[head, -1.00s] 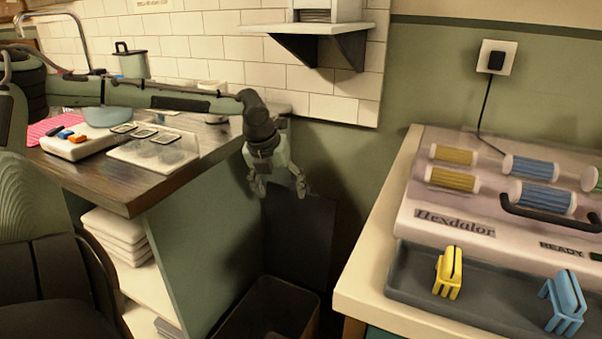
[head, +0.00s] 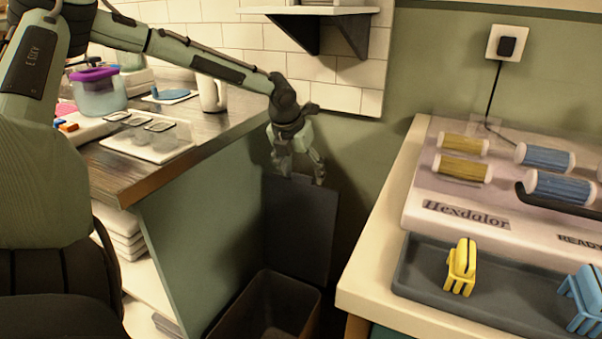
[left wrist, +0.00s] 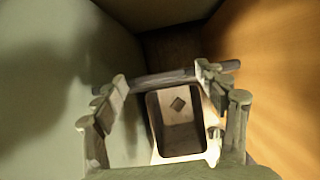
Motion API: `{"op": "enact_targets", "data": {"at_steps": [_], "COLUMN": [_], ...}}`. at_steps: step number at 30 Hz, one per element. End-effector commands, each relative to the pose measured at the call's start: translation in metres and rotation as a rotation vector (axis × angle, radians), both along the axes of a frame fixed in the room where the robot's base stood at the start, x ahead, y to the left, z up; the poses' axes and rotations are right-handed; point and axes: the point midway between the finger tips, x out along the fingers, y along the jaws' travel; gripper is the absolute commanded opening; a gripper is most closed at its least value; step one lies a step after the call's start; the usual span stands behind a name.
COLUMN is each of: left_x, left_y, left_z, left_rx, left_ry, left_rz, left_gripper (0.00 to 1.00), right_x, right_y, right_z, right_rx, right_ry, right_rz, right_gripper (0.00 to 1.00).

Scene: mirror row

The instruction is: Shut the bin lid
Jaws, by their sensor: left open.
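The bin (head: 265,308) stands on the floor in the gap between two counters. Its dark lid (head: 300,235) stands upright at the back, and the bin's mouth is open. My left gripper (head: 302,178) is open and points down at the lid's top edge. In the left wrist view, the lid's edge (left wrist: 180,75) runs as a thin dark bar across the tips of my spread left gripper (left wrist: 162,78). I cannot tell if they touch. My right gripper is not in view.
The left counter (head: 190,145) carries a clear tray, a purple-lidded tub (head: 98,90) and a white mug (head: 212,95). The right counter (head: 375,265) holds a machine and a grey tray (head: 420,275) with yellow and blue pieces. A shelf (head: 315,10) juts out above.

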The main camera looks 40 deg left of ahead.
Motion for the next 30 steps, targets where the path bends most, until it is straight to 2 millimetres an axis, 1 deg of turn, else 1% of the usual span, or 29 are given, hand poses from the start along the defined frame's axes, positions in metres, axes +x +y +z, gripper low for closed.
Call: {"op": "enact_targets", "data": {"at_steps": [5,8,21,23,30], "left_x": [0.0002,0.0001,-0.0001,-0.0002,-0.0034], "left_y": [0.0000,-0.0001,-0.0001,-0.0002,-0.0018], "left_z": [0.0003,0.0004,0.0003,0.0002,0.0023], "left_rx": [0.000,0.000,0.000,0.000,0.003], "left_ry": [0.000,0.000,0.000,0.000,-0.019], "left_rz": [0.000,0.000,0.000,0.001,-0.001], "left_gripper": [0.72,0.61,0.07,0.00,0.00], "right_x": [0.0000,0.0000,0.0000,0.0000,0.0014], "right_y": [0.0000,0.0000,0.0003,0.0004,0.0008], "right_z": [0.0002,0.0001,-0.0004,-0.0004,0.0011], "right_rx": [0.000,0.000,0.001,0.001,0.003], "right_ry": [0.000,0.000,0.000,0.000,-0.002], "right_rz": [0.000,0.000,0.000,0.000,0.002], "right_gripper": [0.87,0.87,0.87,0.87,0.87]}}
